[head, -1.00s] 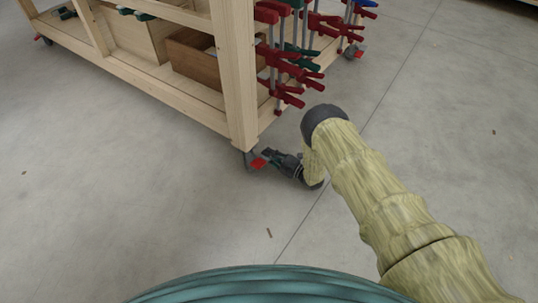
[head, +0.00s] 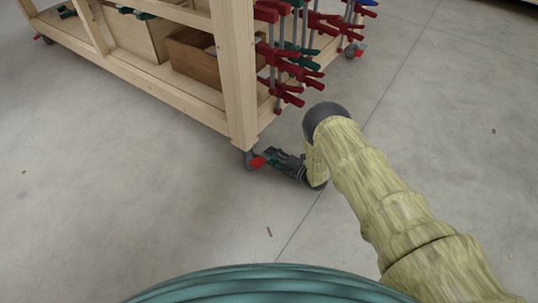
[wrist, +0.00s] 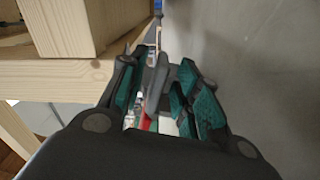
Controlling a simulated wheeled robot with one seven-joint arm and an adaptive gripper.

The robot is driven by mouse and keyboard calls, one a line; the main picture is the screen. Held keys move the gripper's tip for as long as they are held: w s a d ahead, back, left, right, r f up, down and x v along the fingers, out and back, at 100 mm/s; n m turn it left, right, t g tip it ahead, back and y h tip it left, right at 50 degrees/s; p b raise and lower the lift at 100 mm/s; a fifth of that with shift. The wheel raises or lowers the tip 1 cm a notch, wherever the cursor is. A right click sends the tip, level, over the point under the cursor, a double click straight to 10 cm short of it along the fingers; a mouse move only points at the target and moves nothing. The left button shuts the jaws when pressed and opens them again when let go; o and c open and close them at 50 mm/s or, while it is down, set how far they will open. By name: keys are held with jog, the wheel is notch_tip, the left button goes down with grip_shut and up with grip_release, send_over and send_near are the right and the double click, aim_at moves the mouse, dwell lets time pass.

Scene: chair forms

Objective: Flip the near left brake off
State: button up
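The near corner caster (head: 248,158) of the wooden cart has a red brake tab (head: 258,162) that sticks out toward my gripper. My gripper (head: 270,155) is low by the floor, just right of this caster, with its fingertips close to the tab. In the wrist view, the dark fingers with green pads (wrist: 160,95) stand apart. A grey part and a bit of red (wrist: 144,123) show between them. The fingers partly hide the red piece, and I cannot tell whether they touch it. The tab's exact tilt is too small to read.
The wooden cart (head: 240,85) stands over the caster, its corner post above my gripper. Red and green clamps (head: 290,70) hang on its right end. Other casters with red tabs show at far right (head: 361,47) and far left (head: 38,36). The floor in front is clear.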

jog(key=v, duration=1)
jog(key=shift+s+d, duration=0.15)
jog(key=shift+r, duration=0.1)
